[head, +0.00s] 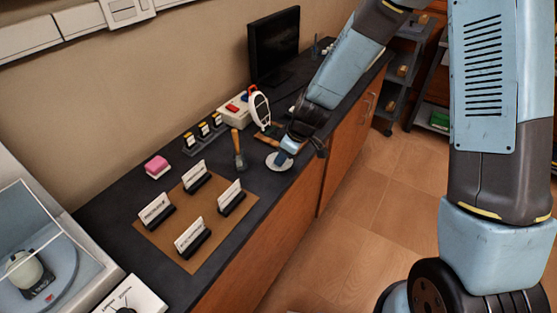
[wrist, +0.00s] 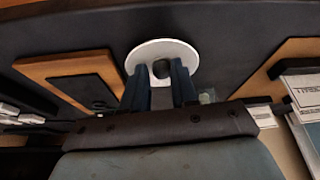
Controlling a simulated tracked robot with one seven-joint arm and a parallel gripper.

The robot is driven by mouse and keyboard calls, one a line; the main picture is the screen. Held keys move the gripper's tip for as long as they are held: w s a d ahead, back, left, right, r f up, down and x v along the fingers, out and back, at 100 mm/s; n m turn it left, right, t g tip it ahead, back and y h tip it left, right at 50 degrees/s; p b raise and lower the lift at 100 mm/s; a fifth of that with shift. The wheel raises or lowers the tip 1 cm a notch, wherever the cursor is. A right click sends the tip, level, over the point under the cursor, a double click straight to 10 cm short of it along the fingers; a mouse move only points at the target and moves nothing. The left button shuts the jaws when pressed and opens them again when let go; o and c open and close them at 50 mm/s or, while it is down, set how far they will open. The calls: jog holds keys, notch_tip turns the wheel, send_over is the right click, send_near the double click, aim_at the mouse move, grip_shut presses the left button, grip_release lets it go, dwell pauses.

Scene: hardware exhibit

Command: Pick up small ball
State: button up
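A small dark round thing, seemingly the small ball (wrist: 161,69), sits at the middle of a white round dish (wrist: 181,50) in the wrist view. The dish (head: 278,163) also shows at the counter's front edge in the head view, where the ball is hidden by or lost against my gripper. My gripper (head: 286,154) points down over the dish. In the wrist view, its two dark blue fingers (wrist: 160,72) are apart, one on each side of the ball. I cannot tell whether they touch it.
A brown mat (head: 186,219) with several label stands lies left of the dish. A wooden-handled brush (head: 238,148) stands close by on the left. A white oval-headed device (head: 260,107) and a monitor (head: 273,45) stand behind. The floor (head: 365,215) in front is clear.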

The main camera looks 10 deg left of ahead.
grip_shut()
jog(key=shift+w, duration=0.1)
